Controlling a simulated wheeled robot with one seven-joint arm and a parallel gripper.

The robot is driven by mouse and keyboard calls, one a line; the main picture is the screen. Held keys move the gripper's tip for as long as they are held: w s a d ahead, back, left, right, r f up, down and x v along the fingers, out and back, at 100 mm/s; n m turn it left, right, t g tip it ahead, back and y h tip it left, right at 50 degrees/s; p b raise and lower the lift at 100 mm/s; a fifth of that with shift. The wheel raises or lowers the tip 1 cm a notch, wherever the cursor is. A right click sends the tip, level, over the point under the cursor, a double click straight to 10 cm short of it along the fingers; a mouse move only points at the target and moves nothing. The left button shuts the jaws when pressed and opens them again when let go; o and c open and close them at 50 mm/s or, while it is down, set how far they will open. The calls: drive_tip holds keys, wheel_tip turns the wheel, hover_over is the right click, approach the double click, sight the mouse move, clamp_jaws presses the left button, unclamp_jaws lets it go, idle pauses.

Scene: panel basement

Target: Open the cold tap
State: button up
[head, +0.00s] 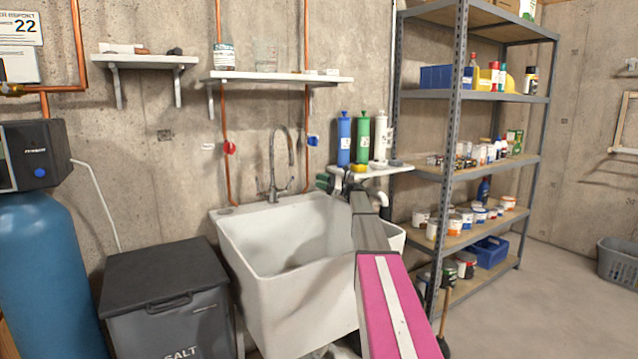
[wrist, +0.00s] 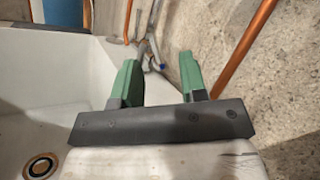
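A blue round tap handle (head: 313,141) shows on the right copper pipe on the wall in the head view. A red round handle (head: 230,148) sits on the left pipe. A grey gooseneck faucet (head: 277,165) stands at the back of the white sink (head: 268,245). My gripper (head: 322,182) is over the sink's back right, lower than the blue handle and right of the faucet. In the wrist view its two green fingers (wrist: 159,62) are apart with nothing held. Beyond them is a small grey metal fitting (wrist: 152,48) with a bluish part; which fitting it is, I cannot tell.
A copper pipe (wrist: 245,55) runs close to the right finger in the wrist view. A small shelf (head: 372,171) with blue, green and white cylinders stands right of my gripper. A wall shelf (head: 280,77) hangs above. A metal rack (head: 455,150) is at the right.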

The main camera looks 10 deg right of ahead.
sight(291, 181)
drive_tip(key=s+a+m+t+h, duration=0.5)
drive_tip(key=m+t+h, duration=0.3)
drive_tip(key=m, duration=0.1)
drive_tip(key=x, duration=1.1)
drive_tip(key=shift+w+d, duration=0.15)
clamp_jaws()
